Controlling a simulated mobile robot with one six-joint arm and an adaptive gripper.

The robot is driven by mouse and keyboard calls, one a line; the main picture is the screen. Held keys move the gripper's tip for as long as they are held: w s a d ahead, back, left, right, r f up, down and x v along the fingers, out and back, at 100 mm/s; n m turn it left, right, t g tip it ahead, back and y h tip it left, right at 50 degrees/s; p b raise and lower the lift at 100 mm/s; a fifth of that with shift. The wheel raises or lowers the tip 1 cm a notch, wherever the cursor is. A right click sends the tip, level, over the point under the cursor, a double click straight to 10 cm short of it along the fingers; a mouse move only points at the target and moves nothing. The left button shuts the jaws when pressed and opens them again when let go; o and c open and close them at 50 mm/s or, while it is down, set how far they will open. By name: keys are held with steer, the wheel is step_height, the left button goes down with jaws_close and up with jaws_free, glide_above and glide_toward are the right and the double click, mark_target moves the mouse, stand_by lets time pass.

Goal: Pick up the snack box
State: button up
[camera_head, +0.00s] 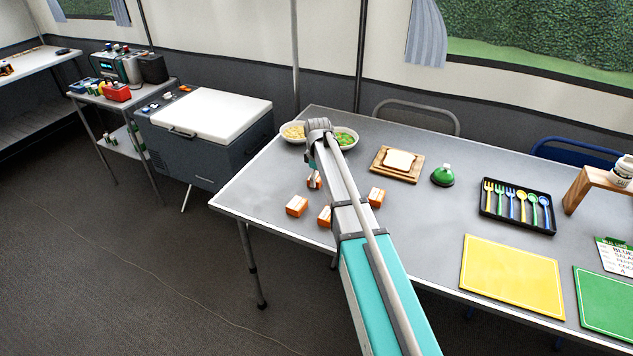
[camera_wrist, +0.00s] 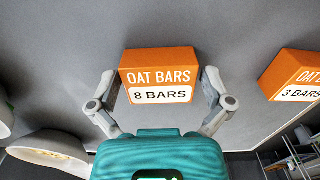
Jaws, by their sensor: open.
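Several small orange and white snack boxes stand on the grey table, among them a left one (camera_head: 297,206), a front one (camera_head: 325,217) and a right one (camera_head: 376,197). Another box (camera_head: 314,182) is partly hidden by my gripper (camera_head: 315,174). In the wrist view, an orange box marked OAT BARS, 8 BARS (camera_wrist: 159,66) lies between the two fingers of my open gripper (camera_wrist: 160,86), one finger close to each side. Whether the fingers touch it is unclear. A second box, marked 3 BARS (camera_wrist: 296,77), is at the right edge, partly cut off.
Two food bowls, left (camera_head: 292,131) and right (camera_head: 346,139), stand behind my arm. The table's left front corner is clear.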

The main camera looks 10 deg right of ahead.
mark_target(318, 177)
steer(key=shift+c, duration=0.3)
steer(key=c, duration=0.8)
steer(key=shift+r, duration=0.2)
step_height(318, 177, up, 3)
steer(key=p, duration=0.3)
steer(key=s+r+p, duration=0.3)
steer(key=s, duration=0.1)
steer(key=s+d+r+p, duration=0.1)
steer(key=s+r+p, duration=0.2)
steer(key=s, duration=0.2)
steer(key=s+d+r+p, duration=0.1)
steer(key=s+r+p, duration=0.2)
steer(key=s+p, duration=0.1)
steer(key=shift+s+d+r, duration=0.15)
steer(key=shift+s+r, duration=0.15)
steer(key=shift+s, duration=0.15)
